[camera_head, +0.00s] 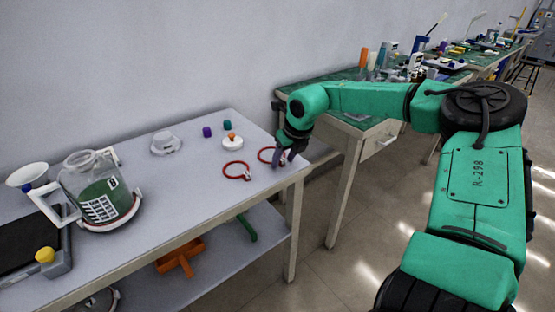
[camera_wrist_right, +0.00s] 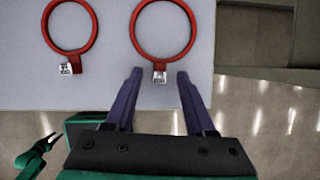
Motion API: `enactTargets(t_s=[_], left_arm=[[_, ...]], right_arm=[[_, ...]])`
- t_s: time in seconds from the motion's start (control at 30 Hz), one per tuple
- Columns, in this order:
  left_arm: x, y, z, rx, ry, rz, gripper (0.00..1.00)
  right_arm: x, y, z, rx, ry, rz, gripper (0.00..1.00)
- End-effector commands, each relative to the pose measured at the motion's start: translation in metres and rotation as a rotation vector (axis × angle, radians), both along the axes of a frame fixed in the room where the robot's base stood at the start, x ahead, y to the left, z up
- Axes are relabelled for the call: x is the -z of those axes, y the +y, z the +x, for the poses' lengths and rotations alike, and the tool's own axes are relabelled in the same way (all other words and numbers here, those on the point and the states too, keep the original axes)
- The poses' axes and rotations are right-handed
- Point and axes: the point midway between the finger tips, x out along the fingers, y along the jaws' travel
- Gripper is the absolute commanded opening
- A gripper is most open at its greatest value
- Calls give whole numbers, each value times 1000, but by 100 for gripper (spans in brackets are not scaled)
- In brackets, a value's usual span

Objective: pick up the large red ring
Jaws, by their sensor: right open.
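Two red rings lie flat on the white table, each with a small tab with a white label. The large red ring (camera_wrist_right: 190,42) looks slightly bigger than the other ring (camera_wrist_right: 98,28) in the wrist view. In the head view the large ring (camera_head: 259,152) is partly hidden by my right gripper, and the smaller ring (camera_head: 224,172) lies in front and to its left. My right gripper (camera_head: 286,160) is open and empty, its purple fingers either side of the large ring's tab in the wrist view (camera_wrist_right: 156,75). A small green arm with a dark gripper (camera_wrist_right: 46,142), seemingly my left, shows at lower left there.
A white round part with an orange knob (camera_head: 232,143), purple (camera_head: 207,132) and teal (camera_head: 227,125) pieces and a white cap (camera_head: 165,143) stand behind the rings. A glass canister (camera_head: 100,190) is at left. The table's right edge is close to my right gripper.

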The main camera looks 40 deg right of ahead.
Motion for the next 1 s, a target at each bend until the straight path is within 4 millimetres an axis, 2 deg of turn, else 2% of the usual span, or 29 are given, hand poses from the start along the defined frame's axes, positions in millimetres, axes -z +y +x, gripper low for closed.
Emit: enactTargets(t_s=[0.1, 0.13, 0.2, 0.27, 0.6, 0.77, 0.87, 1.0], left_arm=[[0, 0, 0, -1, -1, 0, 50], [0, 0, 0, -1, -1, -1, 50], [0, 0, -1, -1, 1, -1, 50], [0, 0, -2, -1, 2, -1, 50], [0, -1, -2, -2, 2, -2, 50], [-1, -1, -2, -2, 1, -2, 50], [-2, -1, -3, -2, 1, -2, 50], [-4, 0, -8, -1, 6, -1, 50]], right_arm=[[-1, 0, 0, 0, -1, 0, 55], [-1, 0, 0, 0, -1, 0, 47], [-1, 0, 0, 0, -1, 0, 21], [-1, 0, 0, 0, -1, 0, 0], [-2, 0, 0, 0, -1, 0, 0], [-16, 0, 1, 0, -4, -1, 0], [-37, 0, 1, 0, -5, -1, 0], [-87, -1, 1, 1, -8, -4, 0]])
